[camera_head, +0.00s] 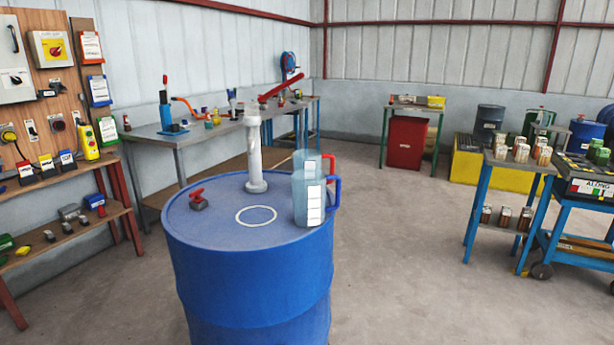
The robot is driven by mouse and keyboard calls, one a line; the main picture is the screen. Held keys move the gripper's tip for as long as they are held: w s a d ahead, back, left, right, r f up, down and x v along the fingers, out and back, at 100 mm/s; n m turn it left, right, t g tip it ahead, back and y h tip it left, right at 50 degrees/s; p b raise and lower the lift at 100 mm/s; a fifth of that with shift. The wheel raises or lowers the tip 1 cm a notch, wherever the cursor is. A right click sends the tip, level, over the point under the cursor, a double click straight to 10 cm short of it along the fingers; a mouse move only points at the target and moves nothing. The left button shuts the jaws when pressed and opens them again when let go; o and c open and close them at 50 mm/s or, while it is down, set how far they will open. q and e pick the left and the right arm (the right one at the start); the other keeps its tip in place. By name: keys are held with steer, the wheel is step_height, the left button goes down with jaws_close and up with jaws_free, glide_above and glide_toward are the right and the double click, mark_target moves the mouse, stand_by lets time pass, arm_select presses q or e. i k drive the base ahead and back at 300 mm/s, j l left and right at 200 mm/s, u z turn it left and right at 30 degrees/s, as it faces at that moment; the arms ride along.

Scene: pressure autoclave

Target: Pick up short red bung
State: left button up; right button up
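A blue drum (250,285) stands upright in the middle of the camera_head view. Neither of my grippers is in view.
Shelves are at left, a workbench (190,140) behind, a blue trolley (580,215) at right. Floor right of the drum is clear.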

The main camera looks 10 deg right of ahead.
mark_target(198, 200)
steer(key=k+j+u, duration=0.15)
steer(key=j+u, duration=0.15)
steer(key=u, duration=0.15)
steer(key=k+j+u, duration=0.1)
steer(key=j+u, duration=0.7)
steer(key=i+j+u, duration=0.1)
steer(key=u, duration=0.25)
steer(key=i+j+u, duration=0.15)
steer(key=u, duration=0.25)
steer(key=i+j+u, duration=0.15)
steer(key=j+u, duration=0.2)
steer(key=i+z, duration=0.35)
steer(key=i, duration=0.35)
steer(key=i+j+z, duration=0.15)
steer(key=i+z, duration=0.25)
steer(key=i, duration=0.3)
steer(key=i+l+z, duration=0.3)
steer(key=i+z, duration=0.15)
steer(key=i+l+z, duration=0.1)
steer(key=i+z, duration=0.85)
steer(key=i+j+z, duration=0.3)
steer(key=i+z, duration=0.15)
steer(key=i+j+z, duration=0.5)
steer(key=k+l, duration=0.05)
steer(key=l, duration=0.05)
